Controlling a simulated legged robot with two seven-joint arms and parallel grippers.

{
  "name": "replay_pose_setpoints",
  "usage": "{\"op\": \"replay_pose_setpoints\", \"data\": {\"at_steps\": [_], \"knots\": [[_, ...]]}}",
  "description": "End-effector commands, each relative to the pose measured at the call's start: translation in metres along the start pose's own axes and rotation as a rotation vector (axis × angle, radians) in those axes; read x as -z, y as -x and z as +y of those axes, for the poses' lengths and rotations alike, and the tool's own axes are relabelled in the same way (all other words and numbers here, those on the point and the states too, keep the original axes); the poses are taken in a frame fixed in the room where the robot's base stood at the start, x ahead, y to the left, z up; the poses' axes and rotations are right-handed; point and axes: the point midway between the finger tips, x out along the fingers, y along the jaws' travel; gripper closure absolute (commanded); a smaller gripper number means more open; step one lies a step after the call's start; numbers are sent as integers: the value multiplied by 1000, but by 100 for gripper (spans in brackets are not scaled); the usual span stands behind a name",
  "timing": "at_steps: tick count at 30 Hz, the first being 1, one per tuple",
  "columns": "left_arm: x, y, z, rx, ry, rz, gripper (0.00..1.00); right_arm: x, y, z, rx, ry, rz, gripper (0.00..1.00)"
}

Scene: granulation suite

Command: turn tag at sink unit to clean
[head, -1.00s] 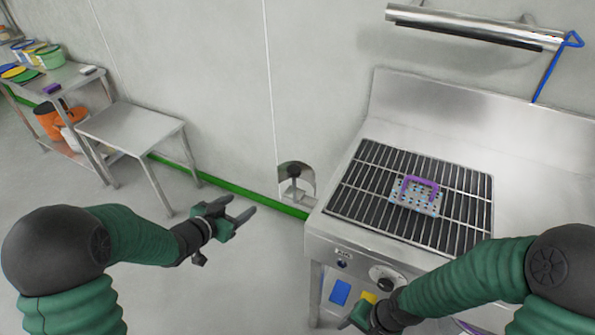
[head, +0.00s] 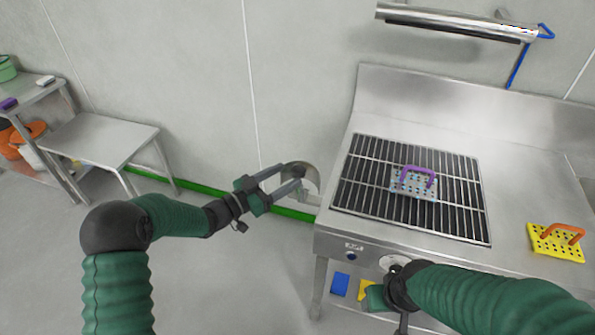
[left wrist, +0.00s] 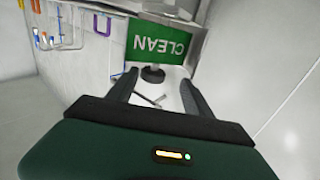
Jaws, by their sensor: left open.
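The tag shows in the left wrist view as a green panel reading CLEAN (left wrist: 160,42), upside down in that picture, just beyond my fingers. A dark round knob (left wrist: 153,74) on a short stem stands in front of it, between the fingertips as seen. My left gripper (head: 285,178) is open and empty; in the head view its fingers reach a rounded steel fitting (head: 309,178) at the wall, left of the steel unit. I cannot tell whether they touch it. My right gripper (head: 376,299) is low at the unit's front; its jaws are unclear.
The steel unit (head: 515,165) has a grate with a purple-handled perforated block (head: 413,184) and a yellow block (head: 556,243) to the right. Blue (head: 340,284) and yellow (head: 367,290) pieces are below its front edge. A low steel table (head: 98,137) stands left; floor between is clear.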

Motion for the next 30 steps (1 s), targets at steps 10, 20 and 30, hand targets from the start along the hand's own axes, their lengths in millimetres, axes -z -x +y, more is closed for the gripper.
{"op": "replay_pose_setpoints", "data": {"at_steps": [10,20,30], "knots": [[1,-52,12,-2,-10,-12,41,-1,-4,15,15,-16,-2,41],[1,-39,4,-1,-1,-2,60,0,-3,8,8,-10,-3,41],[1,-45,4,6,-8,-8,100,0,-2,8,8,-10,-3,41]]}}
